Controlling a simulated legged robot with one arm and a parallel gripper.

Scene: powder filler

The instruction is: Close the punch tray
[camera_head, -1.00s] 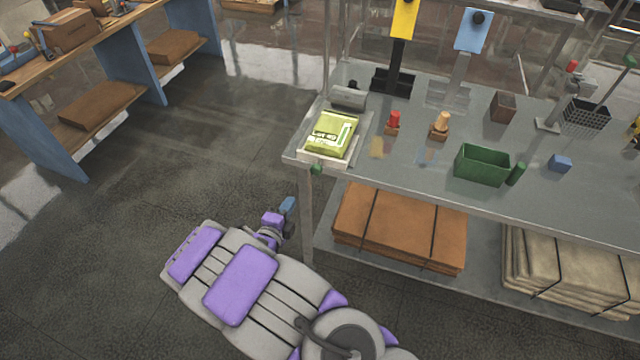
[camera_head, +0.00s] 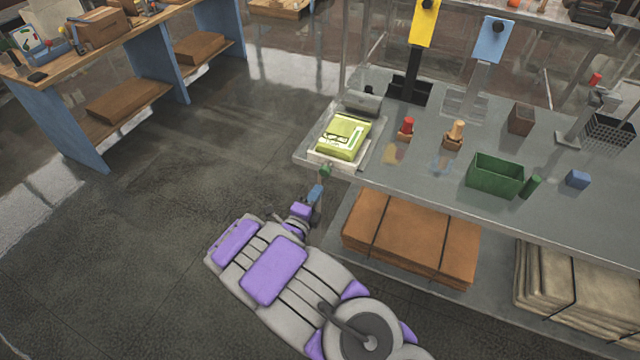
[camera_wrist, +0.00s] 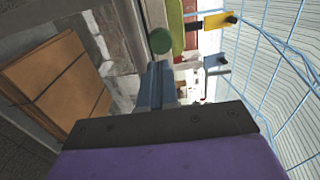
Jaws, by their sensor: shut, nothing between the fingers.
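A yellow-green device (camera_head: 344,137) with white markings sits on a pale base (camera_head: 324,157) at the near left corner of the metal table. A small green round knob (camera_head: 325,171) sticks out at the front of this base, over the table edge; it also shows in the wrist view (camera_wrist: 160,40). I take the base with the knob to be the punch tray; how far it stands out is too small to tell. My gripper (camera_head: 317,190) is shut and empty, just below and in front of the knob. In the wrist view my fingers (camera_wrist: 158,75) point towards the knob, apart from it.
On the table stand red (camera_head: 406,128) and tan (camera_head: 455,134) stamp-like pieces, a green bin (camera_head: 494,176) and a blue block (camera_head: 577,179). Brown stacked boards (camera_head: 411,238) lie on the lower shelf, right of my arm. The floor to the left is open.

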